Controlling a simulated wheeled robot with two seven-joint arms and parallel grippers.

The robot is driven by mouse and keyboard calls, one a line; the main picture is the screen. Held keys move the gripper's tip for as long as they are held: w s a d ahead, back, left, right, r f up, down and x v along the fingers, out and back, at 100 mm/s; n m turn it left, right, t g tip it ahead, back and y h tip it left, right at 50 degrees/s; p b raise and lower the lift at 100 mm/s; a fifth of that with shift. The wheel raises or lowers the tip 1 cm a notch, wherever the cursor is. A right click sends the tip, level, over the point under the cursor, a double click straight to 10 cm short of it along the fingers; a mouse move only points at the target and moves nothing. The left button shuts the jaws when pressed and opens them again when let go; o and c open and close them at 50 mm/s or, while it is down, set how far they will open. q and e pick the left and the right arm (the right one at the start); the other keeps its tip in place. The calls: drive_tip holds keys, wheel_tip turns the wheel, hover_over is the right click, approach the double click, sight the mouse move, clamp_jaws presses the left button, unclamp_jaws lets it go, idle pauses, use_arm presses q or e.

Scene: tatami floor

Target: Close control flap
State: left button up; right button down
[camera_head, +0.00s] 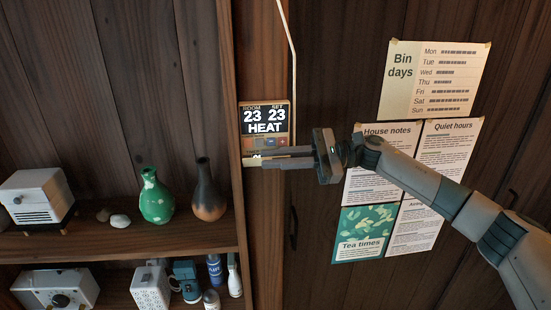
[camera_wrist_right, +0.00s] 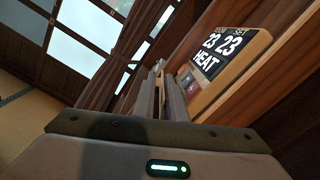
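The control unit (camera_head: 264,117) is a small wooden-edged box on the upright post, with a black display reading 23, 23 and HEAT. It also shows in the wrist view (camera_wrist_right: 226,52). Small buttons (camera_head: 270,142), one orange-red, are uncovered below the display. A pale strip (camera_head: 254,160) at the box's lower edge may be the flap, lowered; my fingers hide most of that area. My right gripper (camera_head: 262,160) reaches in from the right with its fingers just below the buttons. The fingers look close together, with nothing clearly held. Whether they touch the flap cannot be told. My left gripper is out of view.
Shelves (camera_head: 150,243) on the left hold a white radio (camera_head: 38,198), a green vase (camera_head: 156,196) and a dark vase (camera_head: 208,192). A pale cable (camera_head: 292,50) runs down to the unit. Paper notices (camera_head: 433,80) hang on the dark wall behind my right arm.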

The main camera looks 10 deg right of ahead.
drive_tip(key=shift+w+f+m+b, duration=0.15)
drive_tip(key=shift+m+b, duration=0.15)
drive_tip(key=shift+b, duration=0.6)
drive_tip(key=shift+m+b, duration=0.3)
drive_tip(key=shift+b, duration=0.1)
drive_tip(key=shift+r, duration=0.2)
drive_tip(key=c, duration=2.2)
unclamp_jaws()
drive_tip(key=shift+o, duration=0.2)
drive_tip(key=shift+r, duration=0.1)
